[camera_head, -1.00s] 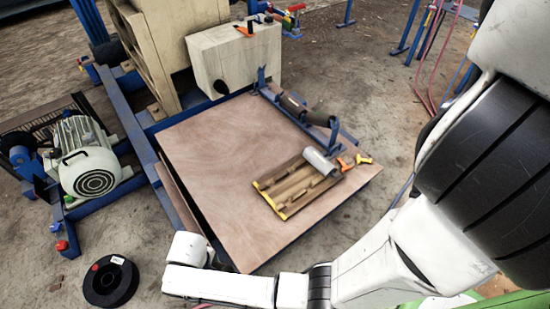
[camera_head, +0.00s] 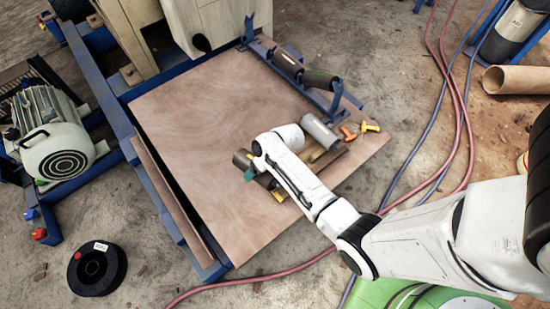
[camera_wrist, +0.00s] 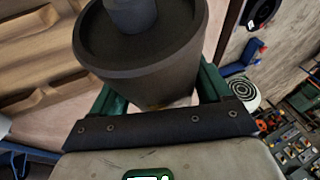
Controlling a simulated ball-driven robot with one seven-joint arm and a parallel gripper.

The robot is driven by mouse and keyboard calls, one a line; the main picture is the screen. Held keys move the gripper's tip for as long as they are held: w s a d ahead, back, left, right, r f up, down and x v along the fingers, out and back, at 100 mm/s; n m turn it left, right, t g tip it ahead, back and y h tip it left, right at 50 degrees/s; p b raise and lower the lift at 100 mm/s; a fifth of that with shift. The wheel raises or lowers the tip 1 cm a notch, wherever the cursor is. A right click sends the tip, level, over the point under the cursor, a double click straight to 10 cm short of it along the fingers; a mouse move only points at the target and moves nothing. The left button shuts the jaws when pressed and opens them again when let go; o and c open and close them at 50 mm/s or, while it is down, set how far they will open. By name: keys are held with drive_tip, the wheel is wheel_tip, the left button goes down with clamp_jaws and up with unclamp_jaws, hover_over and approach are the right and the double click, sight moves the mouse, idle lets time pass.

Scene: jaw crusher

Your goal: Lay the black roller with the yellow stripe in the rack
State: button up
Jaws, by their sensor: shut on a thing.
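My gripper (camera_head: 252,172) is shut on a black roller, whose dark body shows at the gripper in the head view (camera_head: 242,160). In the wrist view the roller (camera_wrist: 150,65) fills the space between the green fingers (camera_wrist: 158,95), its round end and stub shaft towards the camera. I cannot make out its yellow stripe. The wooden rack (camera_head: 328,158), with shallow grooves and a yellow edge, lies on the board, partly hidden by my arm. Its grooves (camera_wrist: 40,55) show at left in the wrist view. The roller is at the rack's left side; I cannot tell whether they touch.
A grey roller (camera_head: 320,131) lies at the rack's right end, beside small orange and yellow pieces (camera_head: 368,127). A blue bracket (camera_head: 336,100) carries dark rollers (camera_head: 288,65) at the board's back. The brown board (camera_head: 190,120) is bare on the left.

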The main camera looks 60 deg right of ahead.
drive_tip(key=d+f+m+t+b, duration=0.2)
drive_tip(key=d+t+b, duration=0.1)
drive_tip(key=d, duration=0.6)
drive_tip(key=shift+s+f+b, duration=0.15)
drive_tip(key=shift+f+b, duration=0.05)
drive_tip(key=shift+b, duration=0.2)
drive_tip(key=shift+s+a, duration=0.1)
drive_tip(key=shift+s, duration=0.05)
drive_tip(key=shift+f+b, duration=2.35)
drive_tip(key=shift+f, duration=0.6)
drive_tip(key=shift+f+b, duration=1)
drive_tip(key=shift+f, duration=0.3)
drive_tip(key=o, duration=1.5)
drive_tip(key=shift+o, duration=1.2)
drive_tip(key=shift+s+f, duration=0.15)
drive_tip(key=p+v, duration=0.3)
drive_tip(key=v, duration=0.8)
drive_tip(key=shift+p, duration=0.3)
